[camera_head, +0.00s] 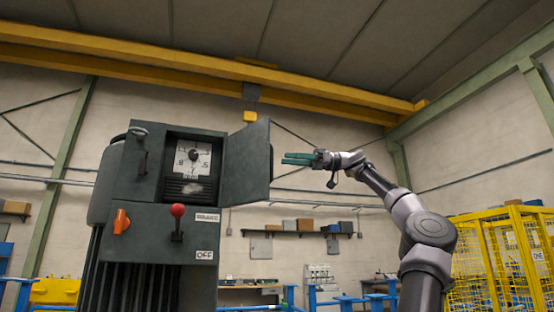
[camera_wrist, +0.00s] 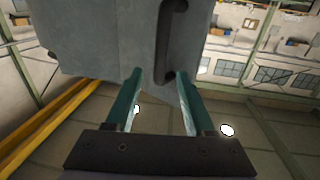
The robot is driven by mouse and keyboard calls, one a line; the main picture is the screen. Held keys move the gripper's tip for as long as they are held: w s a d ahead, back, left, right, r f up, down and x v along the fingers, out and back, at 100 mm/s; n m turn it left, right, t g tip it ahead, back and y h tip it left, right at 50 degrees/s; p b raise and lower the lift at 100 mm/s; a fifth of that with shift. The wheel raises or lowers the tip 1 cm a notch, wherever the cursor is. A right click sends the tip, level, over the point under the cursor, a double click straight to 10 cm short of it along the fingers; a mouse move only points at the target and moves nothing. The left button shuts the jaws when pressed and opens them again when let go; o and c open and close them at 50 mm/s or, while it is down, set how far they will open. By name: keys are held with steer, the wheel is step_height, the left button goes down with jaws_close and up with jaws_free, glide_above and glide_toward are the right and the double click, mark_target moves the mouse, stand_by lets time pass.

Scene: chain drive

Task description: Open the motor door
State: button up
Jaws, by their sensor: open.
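The dark grey motor cabinet (camera_head: 150,215) stands at left in the head view. Its motor door (camera_head: 246,163) is swung open to the right, and a dial (camera_head: 193,158) shows in the opening. My gripper (camera_head: 284,158), with green fingers, is just right of the door's free edge. In the wrist view the door (camera_wrist: 105,40) fills the upper middle, with a dark bar handle (camera_wrist: 171,40) on its face. My open gripper (camera_wrist: 160,75) points at the door's lower part. The handle's lower end is near the right fingertip. No grip on it shows; I cannot tell whether anything touches.
A red-knobbed lever (camera_head: 177,222) and an orange switch (camera_head: 121,221) are on the cabinet front below the opening. A yellow cage (camera_head: 500,255) stands at right. A shelf (camera_head: 300,233) and benches line the back wall. The air around my arm looks clear.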

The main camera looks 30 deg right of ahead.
steer(key=shift+v, duration=1.85)
steer(key=s+a+f+m+t+h, duration=0.2)
steer(key=s+a+m+h, duration=0.15)
steer(key=s+a, duration=0.6)
steer(key=s+a+f+m+h, duration=0.4)
steer(key=a+f+m, duration=0.1)
steer(key=a+f, duration=0.5)
steer(key=a+f+m+h, duration=0.2)
steer(key=f+m, duration=0.3)
steer(key=f, duration=1.1)
steer(key=a+f+m+h, duration=0.3)
steer(key=f+m+h, duration=0.2)
steer(key=f, duration=1.1)
steer(key=shift+a+f+g, duration=0.2)
steer(key=shift+f+g, duration=0.05)
steer(key=shift+g, duration=0.05)
